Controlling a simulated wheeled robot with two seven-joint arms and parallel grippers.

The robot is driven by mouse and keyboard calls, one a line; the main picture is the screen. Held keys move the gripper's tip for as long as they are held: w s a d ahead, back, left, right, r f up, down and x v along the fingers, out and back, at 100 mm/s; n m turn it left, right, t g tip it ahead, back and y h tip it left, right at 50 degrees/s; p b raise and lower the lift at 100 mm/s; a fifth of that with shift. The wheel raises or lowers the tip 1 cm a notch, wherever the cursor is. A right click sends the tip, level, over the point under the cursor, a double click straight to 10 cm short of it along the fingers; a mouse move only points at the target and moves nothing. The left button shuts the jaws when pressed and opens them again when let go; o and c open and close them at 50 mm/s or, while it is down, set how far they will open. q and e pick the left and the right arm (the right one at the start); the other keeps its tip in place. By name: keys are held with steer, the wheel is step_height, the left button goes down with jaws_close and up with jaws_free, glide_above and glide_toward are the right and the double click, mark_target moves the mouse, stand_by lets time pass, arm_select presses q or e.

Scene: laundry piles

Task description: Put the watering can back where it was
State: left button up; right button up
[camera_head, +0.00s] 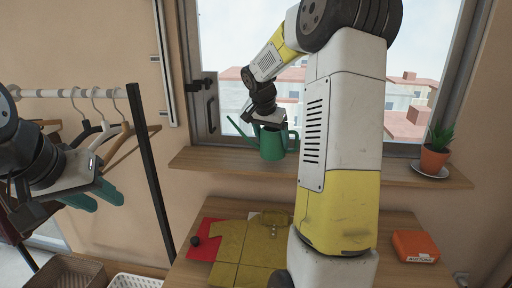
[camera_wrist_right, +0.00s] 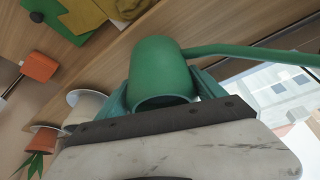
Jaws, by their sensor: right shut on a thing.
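The green watering can (camera_head: 272,143) is upright at the window sill (camera_head: 230,163), with its spout pointing left in the head view. I cannot tell whether its base touches the sill. My right gripper (camera_head: 268,119) is above it, shut on its upper part. In the right wrist view the can (camera_wrist_right: 160,66) sits between the two green fingers (camera_wrist_right: 162,98), its spout running to the right. My left gripper (camera_head: 95,195) is at the far left by the clothes rack, its fingers apart and empty.
A potted plant (camera_head: 435,153) on a saucer stands at the sill's right end. Below, a table holds folded yellow cloth (camera_head: 240,245), red cloth (camera_head: 203,248) and an orange box (camera_head: 415,246). A rack with hangers (camera_head: 97,128) is at left. My right arm hides part of the sill.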

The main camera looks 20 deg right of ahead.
mark_target(267, 130)
steer(key=shift+w+d, duration=0.2)
steer(key=shift+w, duration=0.6)
steer(key=shift+f, duration=1.75)
steer(key=shift+f, duration=0.2)
steer(key=o, duration=1.8)
steer(key=v, duration=1.2)
steer(key=shift+r, duration=0.15)
steer(key=s+a+n+t+y, duration=0.1)
steer(key=s+a+n+y, duration=0.1)
steer(key=s, duration=0.7)
steer(key=s+a+n+t+y, duration=0.1)
steer(key=s+a+n, duration=0.3)
steer(key=s, duration=0.5)
steer(key=s+a+n+t+y, duration=0.1)
steer(key=s+a+n, duration=0.3)
steer(key=s, duration=0.5)
steer(key=shift+s+a+f+y, duration=0.1)
steer(key=shift+a+y, duration=0.3)
steer(key=shift+a, duration=0.25)
steer(key=shift+a+f+y, duration=0.15)
steer(key=shift+a+y, duration=0.25)
steer(key=shift+a, duration=0.25)
